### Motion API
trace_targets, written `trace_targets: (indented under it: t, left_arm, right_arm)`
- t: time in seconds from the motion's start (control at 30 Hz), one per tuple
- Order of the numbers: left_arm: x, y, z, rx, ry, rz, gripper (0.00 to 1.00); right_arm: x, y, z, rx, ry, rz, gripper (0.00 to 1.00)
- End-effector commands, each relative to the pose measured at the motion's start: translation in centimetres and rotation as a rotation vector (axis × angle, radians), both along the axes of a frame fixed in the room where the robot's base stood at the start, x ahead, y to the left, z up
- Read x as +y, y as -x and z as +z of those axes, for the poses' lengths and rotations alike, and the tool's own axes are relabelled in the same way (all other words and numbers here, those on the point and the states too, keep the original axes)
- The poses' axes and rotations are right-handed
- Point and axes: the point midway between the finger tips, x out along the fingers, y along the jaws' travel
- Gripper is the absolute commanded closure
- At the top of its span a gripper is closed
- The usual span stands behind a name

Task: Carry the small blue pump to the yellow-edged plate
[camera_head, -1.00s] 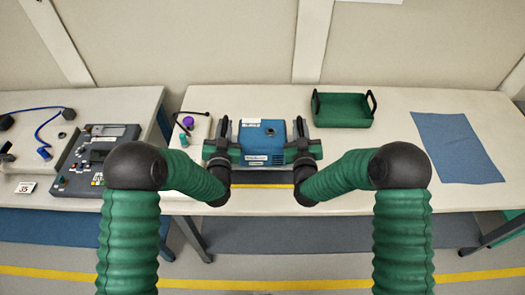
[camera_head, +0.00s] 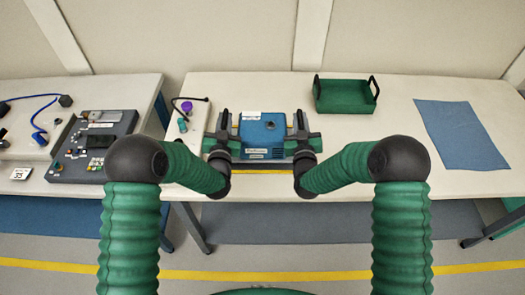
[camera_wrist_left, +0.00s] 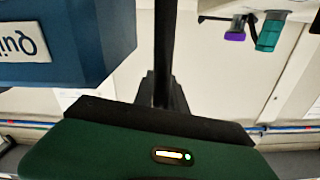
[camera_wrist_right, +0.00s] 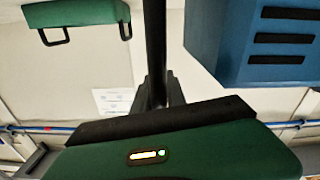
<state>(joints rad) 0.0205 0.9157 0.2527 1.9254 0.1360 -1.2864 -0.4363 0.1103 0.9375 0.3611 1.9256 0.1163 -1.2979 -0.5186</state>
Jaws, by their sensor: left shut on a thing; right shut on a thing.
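The small blue pump (camera_head: 250,133) is a blue box with white labels and a dark round port on top, upright near the front of the middle table. My left gripper (camera_head: 224,125) is at its left side and my right gripper (camera_head: 301,124) at its right side, both shut on it. The pump's blue side also shows in the left wrist view (camera_wrist_left: 90,50) and the right wrist view (camera_wrist_right: 225,50). The yellow edge of the plate (camera_head: 263,172) shows just below the pump, at the table's front. The pump hides the rest; I cannot tell whether they touch.
A green tray with black handles (camera_head: 345,97) stands behind and right of the pump. A blue mat (camera_head: 460,135) lies at the right. A purple-capped item (camera_head: 187,107) and black cable are on the left. A grey control box (camera_head: 93,147) is on the left table.

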Motion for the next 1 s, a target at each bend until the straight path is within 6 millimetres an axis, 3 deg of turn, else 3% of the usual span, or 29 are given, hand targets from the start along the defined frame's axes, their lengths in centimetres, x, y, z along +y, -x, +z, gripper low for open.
trace_targets:
  t: [0.03,0.07,0.2,0.57,0.67,1.0]
  left_arm:
    - [-0.1,0.0,-0.6,-0.005,-0.001,-0.003,1.0]
    - [-0.1,0.0,-0.5,0.0,-0.001,-0.003,0.81]
    - [-0.1,0.0,-0.3,-0.001,-0.001,-0.002,0.62]
    - [0.0,0.4,-0.4,0.002,0.0,-0.001,0.61]
    - [-0.1,1.9,-0.4,0.002,-0.001,-0.002,0.61]
    - [0.0,10.2,-0.5,0.005,-0.002,-0.002,0.61]
  right_arm:
    - [0.1,0.0,-0.6,-0.005,0.001,0.003,1.0]
    - [0.1,0.0,-0.5,0.0,0.001,0.003,0.81]
    - [0.1,0.0,-0.3,-0.001,0.001,0.002,0.62]
    - [0.0,-0.1,-0.4,0.001,0.0,0.001,0.62]
    - [0.0,0.0,-0.4,0.0,0.0,0.001,0.62]
    - [0.0,-0.1,-0.4,0.001,0.0,0.0,0.62]
